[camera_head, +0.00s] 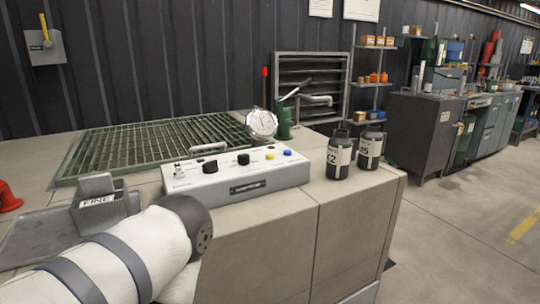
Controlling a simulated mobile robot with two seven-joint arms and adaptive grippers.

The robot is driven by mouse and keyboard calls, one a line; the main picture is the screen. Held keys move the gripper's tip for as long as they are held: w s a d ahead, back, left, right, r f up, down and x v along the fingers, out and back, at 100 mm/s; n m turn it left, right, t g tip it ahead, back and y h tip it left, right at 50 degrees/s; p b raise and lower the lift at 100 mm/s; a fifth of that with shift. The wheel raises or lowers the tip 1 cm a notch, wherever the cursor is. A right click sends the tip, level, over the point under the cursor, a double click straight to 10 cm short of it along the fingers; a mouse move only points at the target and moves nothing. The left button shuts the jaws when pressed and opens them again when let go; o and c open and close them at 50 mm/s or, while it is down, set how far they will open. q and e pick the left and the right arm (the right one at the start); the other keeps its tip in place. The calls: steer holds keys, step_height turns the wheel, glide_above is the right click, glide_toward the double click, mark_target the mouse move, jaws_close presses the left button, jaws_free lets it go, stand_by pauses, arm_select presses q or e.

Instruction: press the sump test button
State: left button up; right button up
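A light grey control box (240,181) sits near the front of the bench in the head view. Its sloped top has a yellow button (270,156) and a blue button (287,153) at the right, two black knobs (243,159), and a small switch (178,170) at the left. The labels are too small to read, so I cannot tell which control is the sump test button. A white arm link of mine with a dark end cap stands in front of the bench at lower left, apart from the buttons. Neither gripper shows.
A green-framed grate (150,146) lies behind the box. Floor is clear at right.

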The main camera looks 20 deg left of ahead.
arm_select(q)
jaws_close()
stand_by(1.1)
